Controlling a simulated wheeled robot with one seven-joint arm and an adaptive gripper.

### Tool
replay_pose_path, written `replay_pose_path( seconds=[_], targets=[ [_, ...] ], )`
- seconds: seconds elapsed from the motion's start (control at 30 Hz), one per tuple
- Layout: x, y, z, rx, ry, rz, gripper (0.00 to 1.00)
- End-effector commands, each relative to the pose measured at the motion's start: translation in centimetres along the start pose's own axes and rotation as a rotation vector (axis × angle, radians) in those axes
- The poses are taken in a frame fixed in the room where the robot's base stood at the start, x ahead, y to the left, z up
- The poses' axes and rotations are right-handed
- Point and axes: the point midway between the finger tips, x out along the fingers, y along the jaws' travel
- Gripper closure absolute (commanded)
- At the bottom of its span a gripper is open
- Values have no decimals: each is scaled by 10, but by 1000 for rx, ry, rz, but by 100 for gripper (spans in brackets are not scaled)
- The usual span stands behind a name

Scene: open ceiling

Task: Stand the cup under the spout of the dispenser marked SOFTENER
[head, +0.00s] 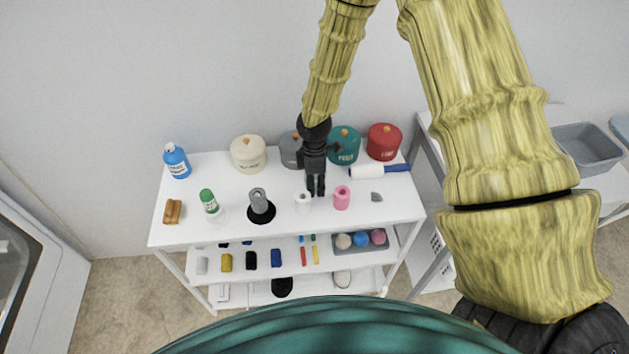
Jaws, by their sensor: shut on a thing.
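My gripper (316,190) points down over the front middle of the white table. It is shut, and a small white cup-like thing (303,203) shows at the left of its fingertips. The fingers hide part of the hold, and I cannot tell whether this thing touches the tabletop. A pink cylinder (341,198) stands just right of the fingers, apart from them. A grey cylinder (259,201) stands on a black disc to the left. I cannot read SOFTENER on any container, and no spout is clear.
Along the back of the table (225,229) stand cream (248,154), teal (345,146) and red (383,142) lidded pots, and a grey one (290,152) partly behind my gripper. A blue bottle (176,161) and green-capped bottle (209,202) stand left. A blue-handled roller (380,171) lies right.

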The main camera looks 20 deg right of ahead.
Motion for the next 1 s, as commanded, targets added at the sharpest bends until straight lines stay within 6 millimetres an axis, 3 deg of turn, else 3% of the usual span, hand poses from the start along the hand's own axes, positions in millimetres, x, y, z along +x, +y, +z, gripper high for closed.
replay_pose_path(
  seconds=[0.23, 0.27, 0.3, 0.73, 1.0],
  targets=[
    [3, 0, 0, 1, 0, -1, 63],
    [2, 0, 0, 1, 0, -1, 42],
    [2, 0, 0, 1, 0, -1, 37],
    [-3, 0, 0, 1, 1, 0, 37],
    [-33, 1, 0, 3, 2, 2, 37]
  ],
)
